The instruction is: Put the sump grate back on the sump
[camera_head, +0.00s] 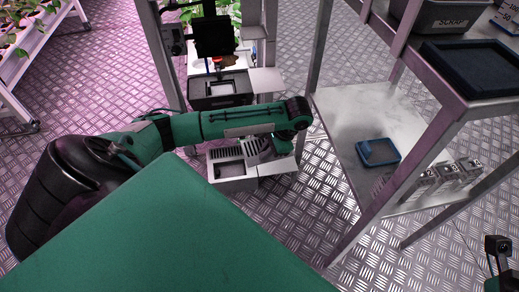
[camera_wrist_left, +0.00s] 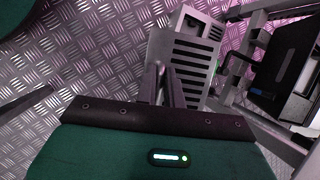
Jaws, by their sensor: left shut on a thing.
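The sump (camera_head: 232,183) is a light grey box on the floor in the middle of the head view, with a slotted section and a dark opening on top. It shows at the top of the left wrist view (camera_wrist_left: 208,18). The sump grate (camera_head: 254,149), a grey slotted plate, lies at an angle over its right part; it is large in the left wrist view (camera_wrist_left: 188,62). My left gripper (camera_wrist_left: 166,92) is shut on the grate's near side. In the head view its fingers are mostly hidden by the wrist. Whether the grate touches the sump cannot be told.
A metal rack (camera_head: 340,110) stands right of the sump, with a blue frame (camera_head: 378,152) on its lower shelf and a scrap bin (camera_head: 440,17) above. A black tray unit (camera_head: 222,100) stands behind. Plant racks (camera_head: 35,50) are at far left. Tread-plate floor in front is clear.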

